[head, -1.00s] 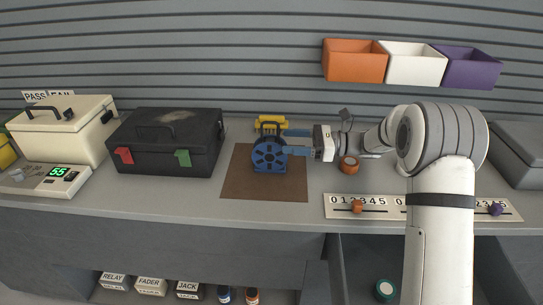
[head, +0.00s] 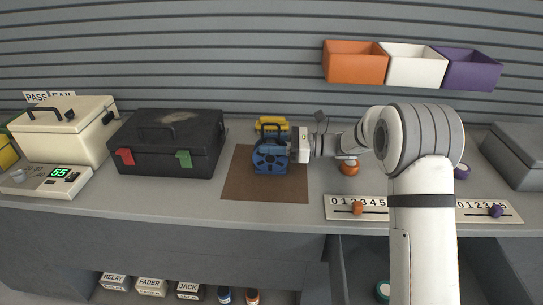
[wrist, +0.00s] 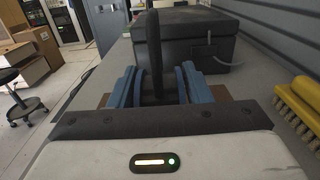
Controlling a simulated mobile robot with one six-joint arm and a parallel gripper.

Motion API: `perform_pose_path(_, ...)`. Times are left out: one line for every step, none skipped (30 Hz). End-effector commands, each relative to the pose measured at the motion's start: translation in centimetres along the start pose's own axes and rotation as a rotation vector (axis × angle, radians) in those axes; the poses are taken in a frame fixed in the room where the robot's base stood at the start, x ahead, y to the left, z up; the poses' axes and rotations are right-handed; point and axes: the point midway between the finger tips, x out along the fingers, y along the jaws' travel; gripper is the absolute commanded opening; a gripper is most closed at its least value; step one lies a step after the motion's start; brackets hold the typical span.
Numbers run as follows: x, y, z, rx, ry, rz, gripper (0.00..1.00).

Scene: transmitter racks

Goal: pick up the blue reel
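The blue reel (head: 268,160) stands upright on a brown mat (head: 236,185), with a black handle on top. My gripper (head: 276,153) has come in from the right, level with the reel. In the wrist view my gripper (wrist: 158,85) has its blue fingers spread, one on each side of the reel (wrist: 181,86). The reel's dark handle (wrist: 155,45) rises between them. The fingers look open around the reel; contact is hard to see because the blues blend.
A yellow brush (head: 271,124) lies just behind the reel and shows at right in the wrist view (wrist: 300,105). A black case (head: 165,143) stands left of the mat. An orange round object (head: 349,168) sits under my arm. Slider panels lie along the front edge.

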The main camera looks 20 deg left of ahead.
Motion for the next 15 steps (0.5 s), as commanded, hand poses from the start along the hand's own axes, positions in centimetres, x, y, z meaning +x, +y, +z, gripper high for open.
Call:
perform_pose_path(-0.02, 0.0, 0.0, 0.0, 0.0, 0.0, 0.4)
perform_pose_path(-0.02, 0.0, 0.0, 0.0, 0.0, 0.0, 0.37)
perform_pose_path(-0.03, 0.0, 0.0, 0.0, 0.0, 0.0, 0.34)
perform_pose_path(-0.03, 0.0, 0.0, 0.0, 0.0, 0.0, 0.32)
perform_pose_path(-0.03, 0.0, 0.01, 0.0, 0.0, 0.0, 0.29)
perform_pose_path(-0.04, -0.01, 0.01, 0.0, 0.0, 0.0, 0.26)
perform_pose_path(-0.05, -0.01, 0.01, 0.0, 0.0, -0.001, 0.24)
perform_pose_path(-0.05, -0.01, 0.01, 0.0, 0.0, -0.001, 0.21)
perform_pose_path(-0.06, -0.01, 0.01, 0.0, 0.0, -0.001, 0.18)
perform_pose_path(-0.06, -0.01, 0.01, 0.0, 0.0, -0.001, 0.15)
perform_pose_path(-0.06, -0.01, 0.01, 0.0, 0.0, -0.001, 0.13)
perform_pose_path(-0.07, -0.02, 0.01, 0.0, 0.0, -0.001, 0.1)
perform_pose_path(-0.07, -0.02, 0.01, 0.0, 0.0, -0.001, 0.07)
perform_pose_path(-0.08, -0.02, 0.01, 0.0, 0.0, -0.001, 0.05)
perform_pose_path(-0.08, -0.03, 0.11, -0.002, -0.001, -0.001, 0.03)
